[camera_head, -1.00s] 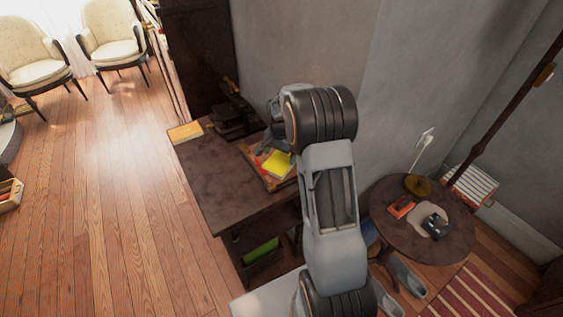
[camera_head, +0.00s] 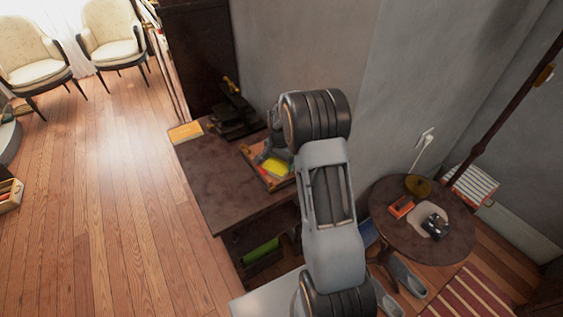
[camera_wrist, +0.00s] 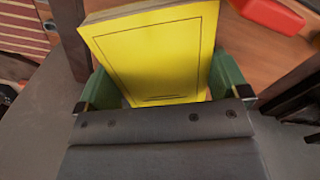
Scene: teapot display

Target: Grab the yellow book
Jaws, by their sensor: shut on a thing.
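The yellow book (camera_wrist: 155,55) fills the upper middle of the wrist view, its cover facing the camera and its page edges showing along the top. My gripper (camera_wrist: 158,85) has its green fingers on either side of the book and is shut on it. In the head view, the yellow book (camera_head: 277,168) shows over the wooden tray (camera_head: 250,160) on the dark desk, partly hidden by my gripper (camera_head: 268,156). I cannot tell whether the book still touches the tray.
A red object (camera_wrist: 270,14) lies near the book. An orange book (camera_head: 186,132) lies at the desk's far left corner, beside a dark item with a yellow part (camera_head: 232,112). The desk's front top (camera_head: 220,190) is clear. A round table (camera_head: 435,243) stands right.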

